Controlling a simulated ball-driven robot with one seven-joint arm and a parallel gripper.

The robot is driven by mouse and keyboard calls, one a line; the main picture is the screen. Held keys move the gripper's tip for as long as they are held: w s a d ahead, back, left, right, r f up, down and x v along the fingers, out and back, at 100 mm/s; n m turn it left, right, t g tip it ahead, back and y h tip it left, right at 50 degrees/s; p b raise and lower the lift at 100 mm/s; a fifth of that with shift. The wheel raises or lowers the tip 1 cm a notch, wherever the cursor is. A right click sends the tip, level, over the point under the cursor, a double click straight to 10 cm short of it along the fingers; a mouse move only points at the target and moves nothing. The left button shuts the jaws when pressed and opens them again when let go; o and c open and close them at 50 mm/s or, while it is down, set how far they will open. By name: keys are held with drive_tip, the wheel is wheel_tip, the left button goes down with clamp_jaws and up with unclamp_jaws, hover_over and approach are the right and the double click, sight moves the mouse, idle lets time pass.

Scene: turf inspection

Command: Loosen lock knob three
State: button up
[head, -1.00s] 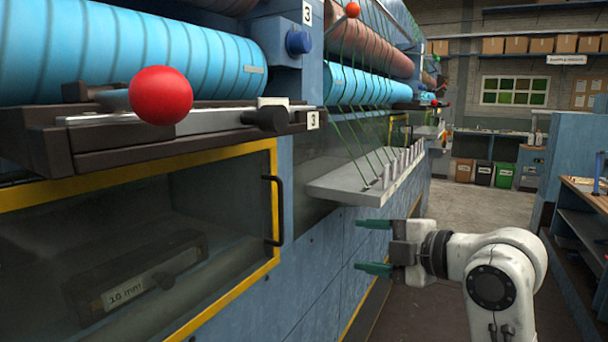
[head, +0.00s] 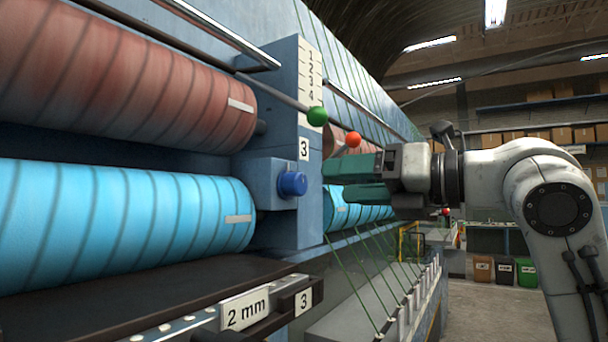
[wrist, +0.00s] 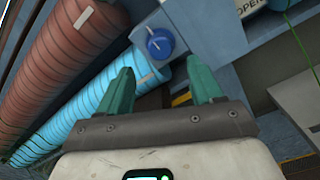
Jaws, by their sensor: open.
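The blue lock knob (head: 292,184) sits on a blue block on the machine post, below a white plate marked 3 (head: 304,148). My gripper (head: 335,182), with green fingers, is open just right of the knob and apart from it in the head view. In the wrist view the knob (wrist: 160,43) shows its round face with a white mark, ahead of my open gripper (wrist: 163,68) and roughly centred between the fingertips. Nothing is between the fingers.
Brown-red (head: 120,80) and bright blue (head: 120,215) rollers lie left of the knob.

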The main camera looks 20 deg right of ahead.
sight(303, 184)
drive_tip(key=p+x, duration=0.2)
drive_tip(key=x, duration=0.6)
drive_tip(key=shift+p, duration=0.35)
drive_tip(key=shift+c, duration=0.5)
drive_tip(key=c, duration=1)
